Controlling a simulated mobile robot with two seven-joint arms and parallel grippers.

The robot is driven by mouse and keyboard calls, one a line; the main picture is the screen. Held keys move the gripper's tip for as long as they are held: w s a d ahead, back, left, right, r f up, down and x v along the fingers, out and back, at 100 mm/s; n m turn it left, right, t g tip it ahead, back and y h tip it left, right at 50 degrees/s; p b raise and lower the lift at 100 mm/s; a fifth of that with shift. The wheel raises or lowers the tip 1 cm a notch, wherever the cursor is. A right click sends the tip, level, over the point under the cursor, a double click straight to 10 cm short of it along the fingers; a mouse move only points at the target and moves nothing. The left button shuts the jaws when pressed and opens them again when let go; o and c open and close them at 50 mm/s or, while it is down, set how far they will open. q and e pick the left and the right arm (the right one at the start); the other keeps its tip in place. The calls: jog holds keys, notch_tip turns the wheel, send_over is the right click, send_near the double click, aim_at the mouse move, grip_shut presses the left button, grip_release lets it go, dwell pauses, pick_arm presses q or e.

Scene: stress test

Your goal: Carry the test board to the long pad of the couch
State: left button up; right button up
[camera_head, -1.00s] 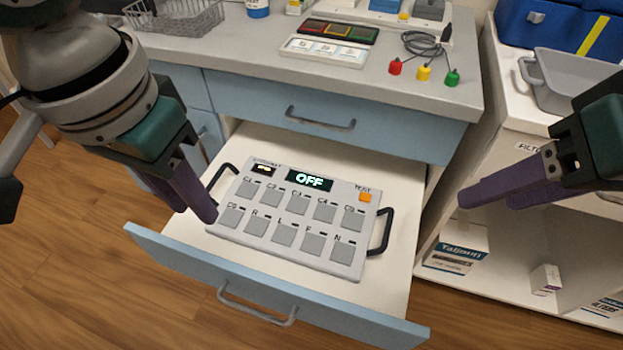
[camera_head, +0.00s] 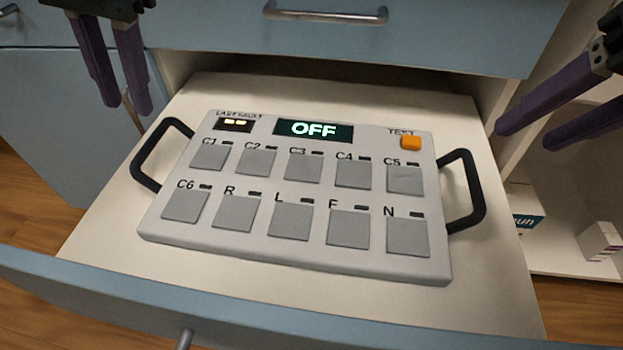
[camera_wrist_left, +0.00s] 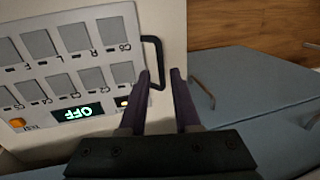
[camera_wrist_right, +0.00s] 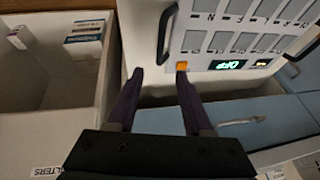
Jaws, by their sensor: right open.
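The test board (camera_head: 270,222) is a pale grey panel with several square keys, an orange test button (camera_head: 410,143) and a display reading OFF. It lies flat in an open drawer, with a black handle at its left (camera_head: 150,160) and right (camera_head: 470,200) ends. My left gripper (camera_head: 128,110) is open and empty above the far left of the board; in the left wrist view the left handle (camera_wrist_left: 158,62) shows just beyond its fingertips (camera_wrist_left: 160,76). My right gripper (camera_head: 524,138) is open and empty above and right of the right handle (camera_wrist_right: 166,35). The couch is not in view.
The drawer's white floor (camera_head: 500,290) is bare around the board. Its blue front (camera_head: 300,315) runs across the near side. A closed blue drawer (camera_head: 220,30) is above and behind. An open shelf with small boxes (camera_head: 600,241) stands at right.

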aim_at(143, 149)
pick_arm(q)
jog(key=shift+f, duration=0.1)
pick_arm(e)
jog(key=shift+f, duration=0.1)
pick_arm(q)
jog(key=x, duration=0.9)
jog(key=shift+f, duration=0.35)
pick_arm(e)
jog(key=x, duration=0.9)
jog(key=shift+w+f, duration=0.2)
jog(key=shift+f, duration=0.15)
pick_arm(q)
jog(key=c, duration=0.5)
pick_arm(e)
jog(key=c, duration=0.5)
grip_shut()
pick_arm(q)
jog(key=shift+r, duration=0.1)
pick_arm(e)
jog(key=shift+r, duration=0.1)
